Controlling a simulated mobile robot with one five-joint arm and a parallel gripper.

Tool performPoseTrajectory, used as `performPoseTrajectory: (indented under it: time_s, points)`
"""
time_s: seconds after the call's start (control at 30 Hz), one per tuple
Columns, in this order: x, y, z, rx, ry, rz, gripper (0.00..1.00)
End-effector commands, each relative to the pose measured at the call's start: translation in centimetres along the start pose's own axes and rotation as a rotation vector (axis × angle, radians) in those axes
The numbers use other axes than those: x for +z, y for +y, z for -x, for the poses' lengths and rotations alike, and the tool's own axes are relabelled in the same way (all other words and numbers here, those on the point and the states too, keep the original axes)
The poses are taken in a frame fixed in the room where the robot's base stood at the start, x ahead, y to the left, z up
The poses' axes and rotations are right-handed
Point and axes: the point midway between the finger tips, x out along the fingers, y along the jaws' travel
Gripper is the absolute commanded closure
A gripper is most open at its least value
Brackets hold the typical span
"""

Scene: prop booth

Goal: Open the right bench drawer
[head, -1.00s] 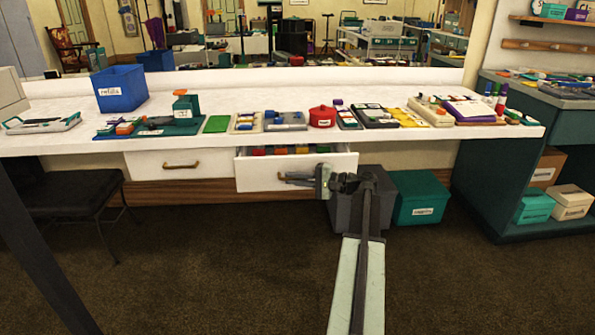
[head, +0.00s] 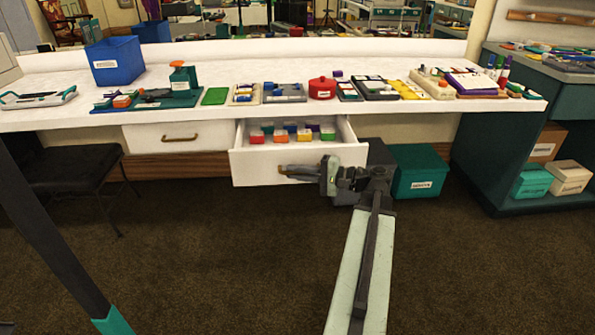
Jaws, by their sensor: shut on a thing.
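The right bench drawer (head: 255,172) is white and stands pulled out from under the white bench (head: 150,88). Several coloured blocks (head: 285,133) lie inside it, toward the back. My gripper (head: 287,171) is at the middle of the drawer front, shut on the drawer handle. My fingers hide most of the handle, and only a small brass bit shows at the fingertips. The left bench drawer (head: 148,139) is closed, with a brass handle (head: 180,139).
A dark grey box (head: 377,155) and a teal box (head: 420,165) stand under the bench, behind and right of my gripper. A black chair (head: 70,185) is at the left. A teal shelf unit (head: 495,165) stands at the right. The carpet in front is clear.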

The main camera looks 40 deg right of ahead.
Motion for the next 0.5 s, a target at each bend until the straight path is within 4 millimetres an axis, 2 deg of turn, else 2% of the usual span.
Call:
performPoseTrajectory:
  time_s: [0.13, 0.2, 0.23, 0.5]
  points:
    - [-0.04, 0.05, 0.06, 0.001, 0.001, 0.000, 1.00]
    - [-0.06, 0.04, 0.06, 0.001, 0.001, 0.000, 0.75]
    - [-0.06, 0.04, 0.06, 0.001, 0.001, 0.000, 0.67]
    - [-0.08, 0.01, 0.10, 0.000, 0.002, 0.000, 0.67]
